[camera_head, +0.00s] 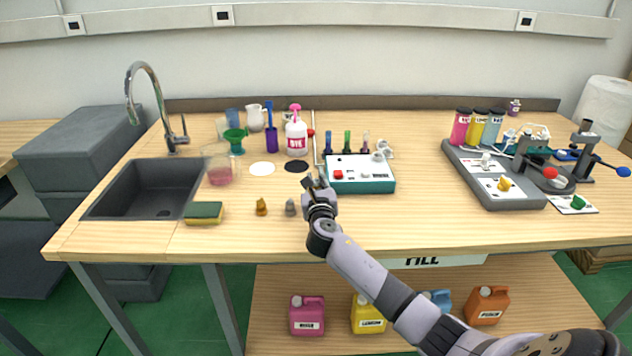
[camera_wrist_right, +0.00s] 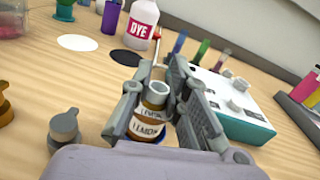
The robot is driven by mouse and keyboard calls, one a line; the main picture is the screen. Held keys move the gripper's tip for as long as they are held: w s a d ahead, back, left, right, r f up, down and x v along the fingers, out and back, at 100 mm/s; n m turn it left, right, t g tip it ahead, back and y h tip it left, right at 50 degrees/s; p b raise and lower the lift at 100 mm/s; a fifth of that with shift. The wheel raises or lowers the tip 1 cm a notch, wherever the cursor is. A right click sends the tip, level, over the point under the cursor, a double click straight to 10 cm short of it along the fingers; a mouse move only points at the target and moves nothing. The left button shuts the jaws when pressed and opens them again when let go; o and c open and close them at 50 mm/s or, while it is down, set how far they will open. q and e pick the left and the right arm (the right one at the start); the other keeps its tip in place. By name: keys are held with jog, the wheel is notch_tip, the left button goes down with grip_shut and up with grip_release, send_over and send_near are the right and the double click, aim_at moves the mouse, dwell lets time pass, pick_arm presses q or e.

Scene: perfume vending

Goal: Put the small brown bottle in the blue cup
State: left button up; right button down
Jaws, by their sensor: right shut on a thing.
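The small brown bottle (camera_wrist_right: 150,112), with a white label reading LEMON and an open-looking pale neck, is between the fingers of my right gripper (camera_wrist_right: 163,85) in the wrist view. The gripper is shut on it. In the head view my right gripper (camera_head: 316,185) is over the front middle of the table, left of the teal-and-white device; the bottle is hard to make out there. My left gripper is not in view.
A DYE bottle (camera_head: 296,139) and a dark purple-blue container (camera_head: 271,139) stand behind the gripper to the left. A teal-and-white device (camera_head: 362,183) is close on its right. Brown (camera_head: 261,207) and grey (camera_head: 290,208) small pieces stand left. A black disc (camera_head: 296,166) lies flat.

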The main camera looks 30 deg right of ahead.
jog(key=c, duration=1.5)
grip_release()
jog(key=shift+c, duration=0.2)
jog(key=shift+s, duration=0.1)
jog(key=v, duration=1.2)
